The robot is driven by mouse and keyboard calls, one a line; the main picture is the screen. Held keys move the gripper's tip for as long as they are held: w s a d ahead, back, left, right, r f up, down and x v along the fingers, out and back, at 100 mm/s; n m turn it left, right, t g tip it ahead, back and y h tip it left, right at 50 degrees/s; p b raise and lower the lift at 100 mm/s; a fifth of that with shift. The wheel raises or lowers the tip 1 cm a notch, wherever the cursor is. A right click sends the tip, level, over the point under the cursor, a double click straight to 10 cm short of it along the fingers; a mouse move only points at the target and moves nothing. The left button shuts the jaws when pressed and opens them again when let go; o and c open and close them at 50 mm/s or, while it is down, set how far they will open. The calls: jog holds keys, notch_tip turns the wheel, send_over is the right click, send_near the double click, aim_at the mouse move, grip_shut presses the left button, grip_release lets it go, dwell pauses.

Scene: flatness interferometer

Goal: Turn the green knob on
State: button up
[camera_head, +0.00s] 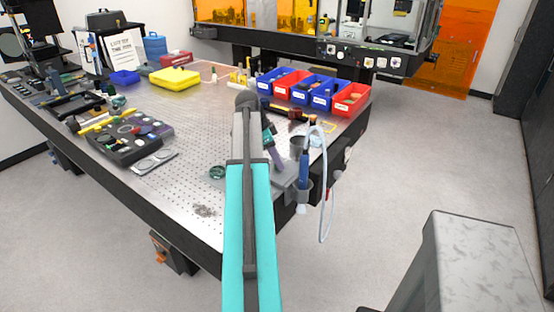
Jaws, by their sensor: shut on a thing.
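My turquoise and grey arm (247,215) reaches up from the bottom middle, over the near corner of the perforated table (190,187). Its grey joint (246,100) is the farthest part that I see clearly. My gripper's jaws do not show; they seem hidden behind the arm. I cannot make out for sure which part is the green knob. A small round dark-green thing (217,172) lies on the table left of my arm. Small knobs on the far machine's dark front panel (350,58) are too small to tell apart.
Right of my arm, a blue handheld tool (304,167) with a looping pale hose (327,205) hangs at the table's edge. Red and blue bins (350,98) stand behind. A black tray (125,140) of parts lies left. The floor at right is free, except for a grey cabinet (470,265).

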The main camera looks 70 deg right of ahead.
jog(key=n, duration=0.2)
jog(key=n+t+h, duration=0.1)
jog(key=n, duration=0.1)
jog(key=shift+s+a, duration=0.15)
jog(key=shift+a, duration=0.05)
jog(key=shift+s+n+t+h, duration=0.1)
jog(key=shift+n+t+h, duration=0.45)
jog(key=shift+n, duration=1.65)
jog(key=shift+t+y, duration=0.25)
jog(key=shift+t, duration=0.1)
jog(key=o, duration=1)
jog(key=shift+o, duration=0.2)
jog(key=shift+r, duration=0.1)
jog(key=b+v, duration=0.2)
jog(key=v, duration=1.1)
jog(key=shift+a+r, duration=0.2)
jog(key=shift+r, duration=0.05)
